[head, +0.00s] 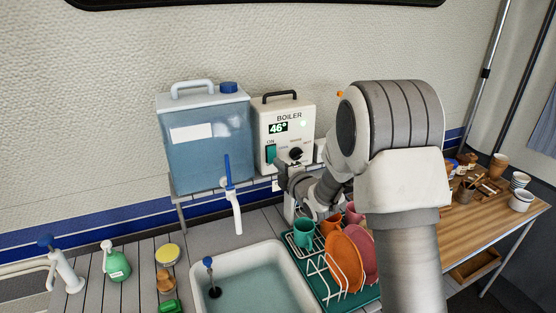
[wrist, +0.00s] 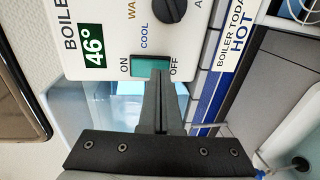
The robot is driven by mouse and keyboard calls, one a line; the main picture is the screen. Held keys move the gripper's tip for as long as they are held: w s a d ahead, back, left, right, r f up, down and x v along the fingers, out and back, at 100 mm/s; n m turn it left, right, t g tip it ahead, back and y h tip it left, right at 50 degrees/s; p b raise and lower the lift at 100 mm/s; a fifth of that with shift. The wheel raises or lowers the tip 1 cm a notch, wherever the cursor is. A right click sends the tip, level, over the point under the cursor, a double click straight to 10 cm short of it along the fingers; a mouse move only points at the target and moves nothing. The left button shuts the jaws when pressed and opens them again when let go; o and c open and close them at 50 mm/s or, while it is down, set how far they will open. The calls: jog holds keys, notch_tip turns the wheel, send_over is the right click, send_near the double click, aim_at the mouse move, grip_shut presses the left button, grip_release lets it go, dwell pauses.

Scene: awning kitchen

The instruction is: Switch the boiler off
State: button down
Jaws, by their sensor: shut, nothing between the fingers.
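The boiler (head: 304,121) is a white box with a black handle, standing beside the blue water tank. Its display (head: 278,127) reads 46°, also legible in the wrist view (wrist: 93,46). A teal rocker switch (head: 271,153) sits low on its front. In the wrist view the switch (wrist: 145,66) lies between the printed ON at left and OFF at right. I cannot tell which side is pressed. My gripper (wrist: 160,74) is shut and empty, its tips in front of the switch toward the OFF side; contact is unclear. In the head view my gripper (head: 279,168) is just below the switch.
A black dial (wrist: 170,9) is close to the switch. A label reading BOILER TODAY HOT (wrist: 238,35) is beside the boiler. The blue water tank (head: 206,150) with a tap stands left. Below are a sink (head: 200,262) and a dish rack (head: 318,278) with cups and plates.

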jog(key=shift+w+a+f, duration=0.1)
jog(key=shift+w+a, duration=0.15)
jog(key=shift+w, duration=0.35)
jog(key=shift+f+b, duration=0.1)
jog(key=shift+b, duration=0.2)
jog(key=shift+w+t+b, duration=0.15)
jog(key=shift+t+b, duration=0.15)
jog(key=shift+b, duration=0.7)
